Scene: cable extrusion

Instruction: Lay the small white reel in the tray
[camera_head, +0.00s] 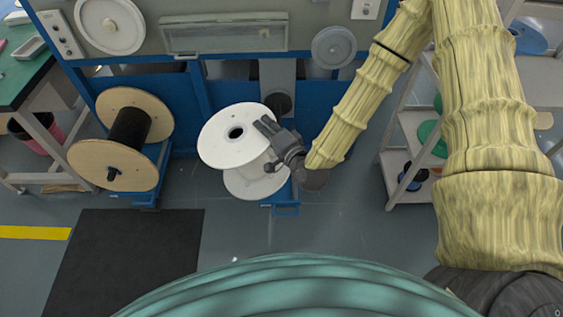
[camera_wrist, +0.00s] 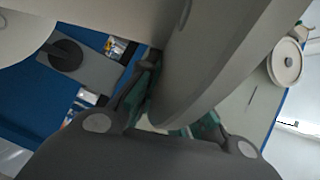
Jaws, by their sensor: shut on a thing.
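A white reel (camera_head: 217,144) with two round flanges and a dark centre hole is in the middle of the head view, tilted, its top face towards me. My gripper (camera_head: 270,140) is at the right side of its upper flange. In the wrist view my gripper (camera_wrist: 172,120) has its fingers on both sides of a large grey, shaded flange edge (camera_wrist: 222,45), shut on it. Whether the reel touches the blue stand below it I cannot tell. A small pale tray (camera_head: 30,48) lies on the green-topped table at the far left.
A wooden reel with black cable (camera_head: 90,163) stands to the left. The blue machine frame (camera_head: 225,107) is behind, with a low blue stand (camera_head: 287,210) under the white reel. A shelf rack (camera_head: 393,160) is at right. Floor at front is clear, with a black mat (camera_head: 120,260).

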